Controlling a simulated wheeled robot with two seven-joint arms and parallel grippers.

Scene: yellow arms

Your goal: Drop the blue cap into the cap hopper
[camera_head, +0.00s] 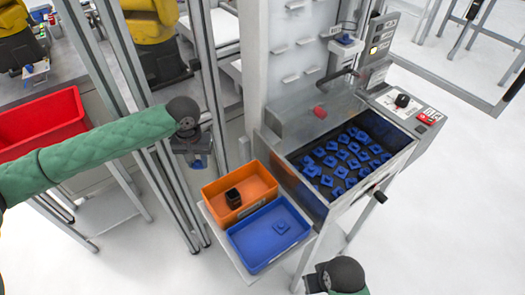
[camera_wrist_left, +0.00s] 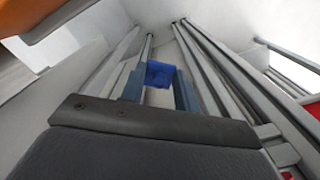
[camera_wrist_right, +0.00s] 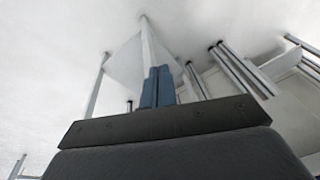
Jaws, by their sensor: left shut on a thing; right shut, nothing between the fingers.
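My left gripper (camera_head: 198,160) hangs left of the orange bin, clear of the workstation. It is shut on a blue cap (camera_wrist_left: 160,74), which shows between the two fingers in the left wrist view. The cap hopper (camera_head: 400,162) is the metal tray at centre right, with many blue caps (camera_head: 341,155) spread on its dark floor. The held cap is well to the left of the hopper. My right gripper (camera_wrist_right: 158,86) is shut and empty in the right wrist view. In the head view only part of the right arm shows, at the bottom edge.
An orange bin (camera_head: 260,172) holding a black part (camera_head: 233,198) and a blue bin (camera_head: 253,262) with one blue piece (camera_head: 281,227) stand left of the hopper. Upright metal posts (camera_head: 160,170) are near my left gripper. A red bin (camera_head: 45,122) is at far left.

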